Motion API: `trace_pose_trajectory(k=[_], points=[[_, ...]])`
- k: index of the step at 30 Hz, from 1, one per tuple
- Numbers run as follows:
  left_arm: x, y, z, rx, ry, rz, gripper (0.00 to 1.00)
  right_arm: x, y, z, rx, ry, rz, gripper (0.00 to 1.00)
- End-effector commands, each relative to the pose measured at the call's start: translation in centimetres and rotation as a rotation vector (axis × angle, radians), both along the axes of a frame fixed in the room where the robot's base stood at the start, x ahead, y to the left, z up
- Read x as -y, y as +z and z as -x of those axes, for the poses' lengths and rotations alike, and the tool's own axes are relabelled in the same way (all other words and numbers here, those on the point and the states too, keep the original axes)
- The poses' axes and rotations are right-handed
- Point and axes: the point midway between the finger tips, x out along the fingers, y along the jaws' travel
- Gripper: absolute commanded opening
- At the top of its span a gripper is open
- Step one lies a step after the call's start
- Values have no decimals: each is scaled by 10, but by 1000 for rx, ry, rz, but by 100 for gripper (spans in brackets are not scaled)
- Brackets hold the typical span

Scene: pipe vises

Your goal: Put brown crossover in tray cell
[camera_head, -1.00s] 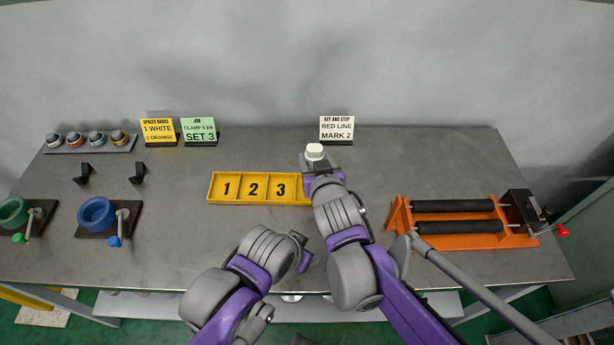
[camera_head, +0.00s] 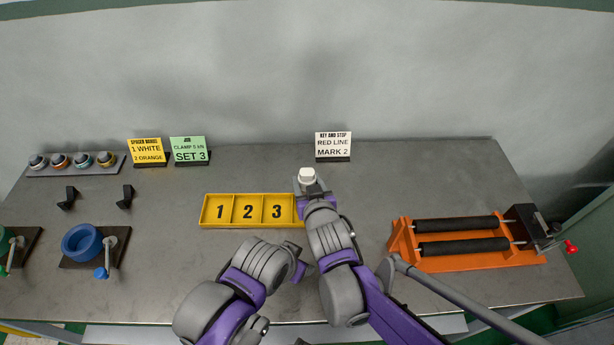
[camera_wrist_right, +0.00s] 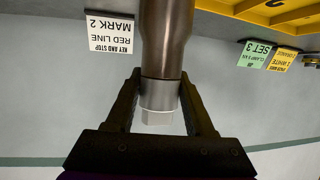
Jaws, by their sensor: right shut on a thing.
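My right gripper (camera_wrist_right: 160,108) is shut on the brown crossover (camera_wrist_right: 166,42). In the right wrist view this is a dark brown cylinder with a grey band and a pale end piece between the fingers; its far end runs out of frame. In the head view my right gripper (camera_head: 312,188) is at the right end of the yellow tray (camera_head: 250,223), and only the pale end shows. The tray's cells marked 1, 2 and 3 look empty; the arm covers its right end. My left gripper (camera_head: 299,264) is in front of the tray, its jaws unclear.
An orange roller stand (camera_head: 467,261) is at the right. A blue ring vise (camera_head: 84,241) and a rack of several coloured rings (camera_head: 72,164) are at the left. Sign cards, including the red line card (camera_head: 333,146), stand at the back. The bench between tray and signs is clear.

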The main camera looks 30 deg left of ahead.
Motion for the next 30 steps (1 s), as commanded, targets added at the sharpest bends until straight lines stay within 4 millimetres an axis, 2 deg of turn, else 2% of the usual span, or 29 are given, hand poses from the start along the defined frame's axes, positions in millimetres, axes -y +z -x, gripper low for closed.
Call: trace_pose_trajectory(k=[9,22,23,27,28,30], points=[[0,-6,1,-2,0,0,64,-1,-34,0,2,0,-2,0],[0,-9,2,-3,0,0,64,0,-39,0,3,1,-2,0],[0,-9,2,-3,0,0,64,0,-41,0,1,0,1,55],[0,-8,1,-3,0,0,64,0,-40,0,1,0,1,81],[0,-8,1,-3,0,0,64,0,-40,0,1,0,1,84],[0,-8,1,-3,0,0,64,0,-39,0,1,0,1,84]])
